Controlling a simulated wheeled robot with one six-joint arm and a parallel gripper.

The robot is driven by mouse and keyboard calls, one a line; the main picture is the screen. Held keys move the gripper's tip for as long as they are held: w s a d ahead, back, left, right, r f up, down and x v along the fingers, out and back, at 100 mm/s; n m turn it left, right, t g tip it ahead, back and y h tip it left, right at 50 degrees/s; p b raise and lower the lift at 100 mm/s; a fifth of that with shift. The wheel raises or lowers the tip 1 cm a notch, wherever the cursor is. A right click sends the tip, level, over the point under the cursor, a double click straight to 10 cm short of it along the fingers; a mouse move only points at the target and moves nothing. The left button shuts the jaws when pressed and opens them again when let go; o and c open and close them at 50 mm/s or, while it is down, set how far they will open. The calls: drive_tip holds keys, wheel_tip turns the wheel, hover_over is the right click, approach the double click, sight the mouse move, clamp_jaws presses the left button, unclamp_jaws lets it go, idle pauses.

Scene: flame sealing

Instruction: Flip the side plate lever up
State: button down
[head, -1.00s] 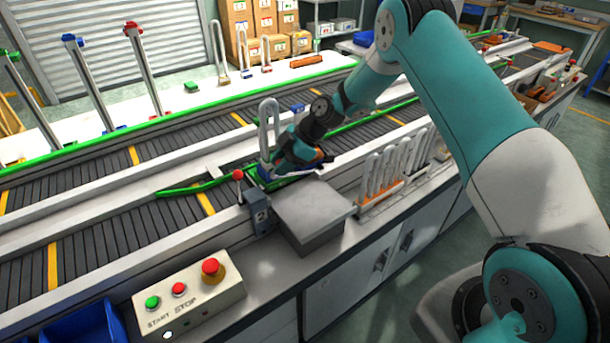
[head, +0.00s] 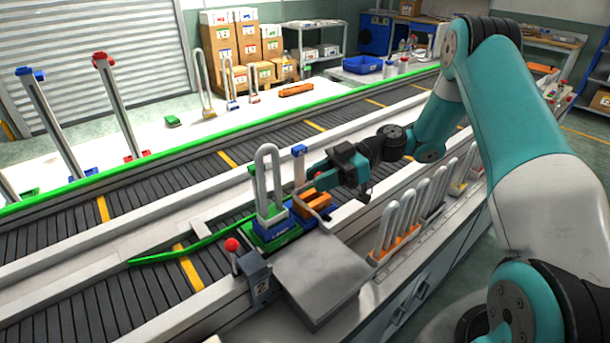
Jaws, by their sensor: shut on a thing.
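A slim pale lever with a blue cap (head: 299,152) stands upright beside a glass U-shaped tube (head: 268,185). I take it to be the side plate lever. The tube rises from a blue block (head: 272,224) on a green base (head: 262,242) on the near conveyor. Orange blocks (head: 314,201) sit just right of the tube. My gripper (head: 306,187) reaches in from the right, low by the lever, and looks shut on it. The fingertips are small, and the exact contact is hard to see.
A red-knobbed handle (head: 232,245) on a grey box stands left of a raised grey metal block (head: 318,270). Several glass tubes in a rack (head: 395,245) line the near edge on the right. A green guide rail (head: 190,250) curves along the belt.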

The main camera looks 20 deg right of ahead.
drive_tip(key=shift+f, duration=0.15)
drive_tip(key=c, duration=0.9)
unclamp_jaws()
drive_tip(key=shift+a, duration=0.1)
drive_tip(key=shift+d+r+p, duration=0.35)
drive_tip(key=shift+p, duration=0.3)
drive_tip(key=p+v, duration=0.6)
drive_tip(key=p, duration=0.9)
drive_tip(key=shift+d+r, duration=0.15)
drive_tip(key=shift+d, duration=0.1)
drive_tip(key=shift+d+f+p, duration=0.15)
drive_tip(key=shift+f+p, duration=0.1)
drive_tip(key=shift+p, duration=0.05)
